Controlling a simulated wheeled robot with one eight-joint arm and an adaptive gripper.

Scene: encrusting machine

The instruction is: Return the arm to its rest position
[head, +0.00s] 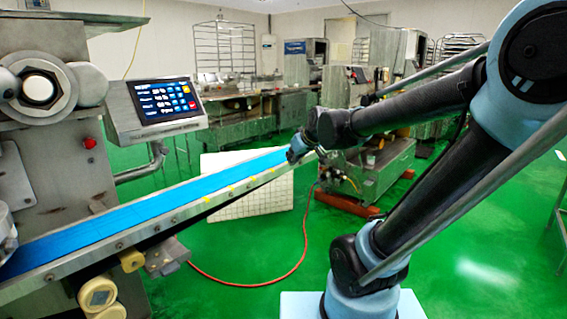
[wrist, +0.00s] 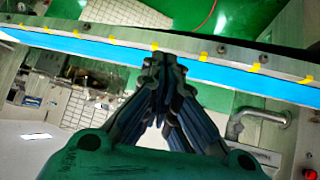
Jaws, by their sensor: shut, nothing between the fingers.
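My arm (head: 415,105) reaches in from the right in the head view, bent at its upper joint. My gripper (head: 298,150) is at its far end, over or beside the far end of the blue conveyor belt (head: 130,210); I cannot tell the exact gap. In the wrist view my gripper (wrist: 160,62) has its fingertips together, with nothing between them. The belt (wrist: 100,50) runs across behind the fingertips there.
The encrusting machine (head: 50,150) stands at the left with its control screen (head: 165,98). A red hose (head: 295,262) crosses the green floor. Steel machines (head: 365,165) stand behind.

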